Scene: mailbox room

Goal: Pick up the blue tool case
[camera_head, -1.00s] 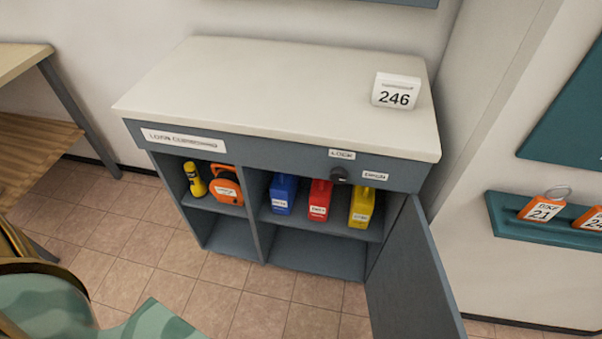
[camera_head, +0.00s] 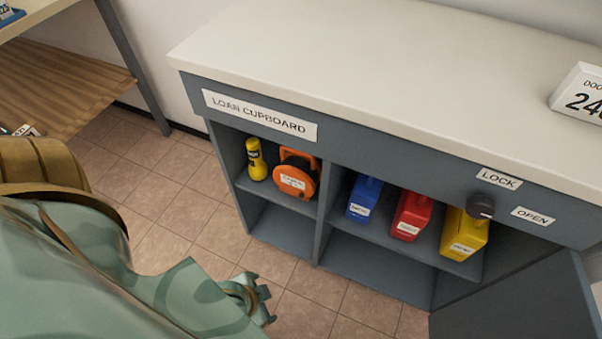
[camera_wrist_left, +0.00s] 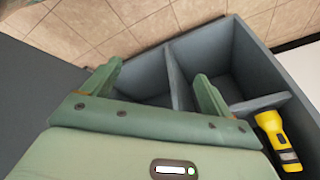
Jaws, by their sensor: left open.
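The blue tool case (camera_head: 364,200) stands upright on the upper shelf of the open cupboard, left of a red case (camera_head: 411,215) and a yellow case (camera_head: 465,236). It does not show in the left wrist view. My left gripper (camera_head: 258,300) is low in front of the cupboard, left of and below the blue case and apart from it. In the left wrist view its two fingers (camera_wrist_left: 158,88) are spread with nothing held between them. My right gripper is out of view.
The loan cupboard (camera_head: 350,130) has a divider; a yellow flashlight (camera_head: 257,160) and orange reel (camera_head: 297,174) stand left of it. The open door (camera_head: 530,300) juts out at right. A wooden shelf unit (camera_head: 70,85) stands left. Tiled floor in front is clear.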

